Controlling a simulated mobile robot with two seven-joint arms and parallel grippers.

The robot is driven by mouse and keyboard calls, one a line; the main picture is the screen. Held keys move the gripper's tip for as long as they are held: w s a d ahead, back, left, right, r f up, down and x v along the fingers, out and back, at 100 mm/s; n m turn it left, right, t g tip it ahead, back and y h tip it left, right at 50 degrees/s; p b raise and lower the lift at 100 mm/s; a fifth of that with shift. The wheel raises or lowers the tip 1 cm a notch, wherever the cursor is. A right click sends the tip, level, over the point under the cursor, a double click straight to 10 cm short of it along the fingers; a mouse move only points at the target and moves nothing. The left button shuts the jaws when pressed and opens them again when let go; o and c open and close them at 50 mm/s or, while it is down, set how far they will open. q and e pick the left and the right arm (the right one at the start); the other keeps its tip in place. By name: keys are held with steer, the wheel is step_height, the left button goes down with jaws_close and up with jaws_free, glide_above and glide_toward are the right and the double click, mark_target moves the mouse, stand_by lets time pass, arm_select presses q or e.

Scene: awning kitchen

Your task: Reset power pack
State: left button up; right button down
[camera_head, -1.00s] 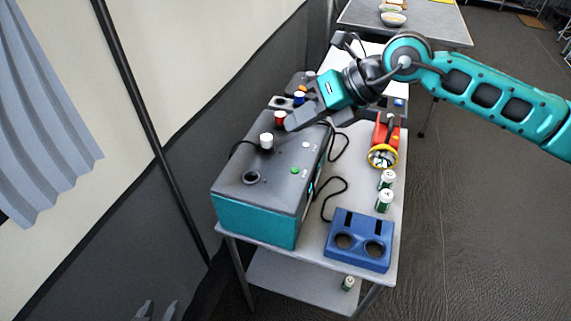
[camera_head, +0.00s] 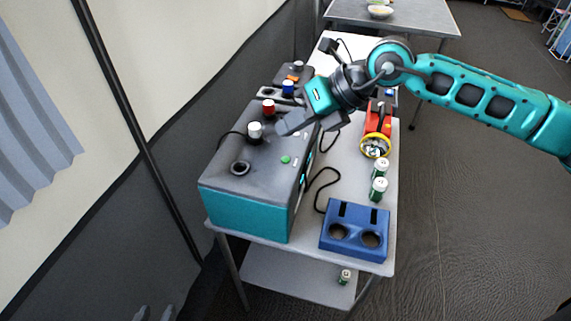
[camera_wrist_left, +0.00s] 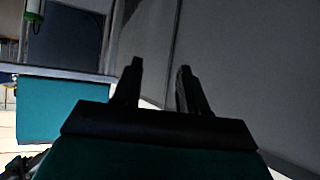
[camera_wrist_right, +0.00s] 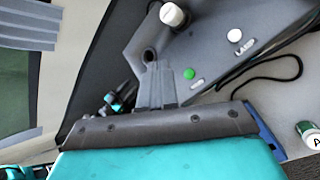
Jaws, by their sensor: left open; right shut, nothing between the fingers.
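The power pack (camera_head: 245,214) is a grey and teal box on the table. Its top has a white knob (camera_head: 254,131), a red knob (camera_head: 268,107), a round socket (camera_head: 240,168) and a green button (camera_head: 285,160). A blue knob (camera_head: 288,88) stands behind. My right gripper (camera_head: 280,128) is shut and empty over the top, just right of the white knob. In the right wrist view its fingertips (camera_wrist_right: 157,70) appear between the socket (camera_wrist_right: 149,55) and the green button (camera_wrist_right: 189,73); contact cannot be told. A white button (camera_wrist_right: 234,35) shows there. My left gripper (camera_wrist_left: 160,68) is open and empty, low beside the grey wall.
A red and yellow lantern (camera_head: 376,140), green-white cans (camera_head: 378,188) and a blue two-hole block (camera_head: 355,231) stand right of the pack. A black cable (camera_head: 320,185) lies between. A can (camera_head: 345,276) is on the lower shelf.

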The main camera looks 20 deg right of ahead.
mark_target(286, 159)
step_height(286, 159, down, 3)
steer(key=shift+f+b, duration=0.1)
steer(key=shift+b, duration=0.7)
steer(key=shift+f+b, duration=0.4)
steer(key=shift+f, duration=0.1)
arm_select(q)
steer(key=shift+w+d+h, duration=0.3)
steer(key=shift+w+d, duration=0.4)
steer(key=shift+d, duration=0.25)
steer(key=shift+s+a+f, duration=0.1)
steer(key=shift+a+f, duration=0.15)
steer(key=shift+d+r, duration=0.1)
steer(key=shift+r, duration=0.05)
arm_select(e)
steer(key=shift+f, duration=0.15)
arm_select(q)
steer(key=shift+f+b, duration=0.3)
steer(key=shift+f, duration=0.1)
arm_select(e)
steer(key=shift+f, duration=0.25)
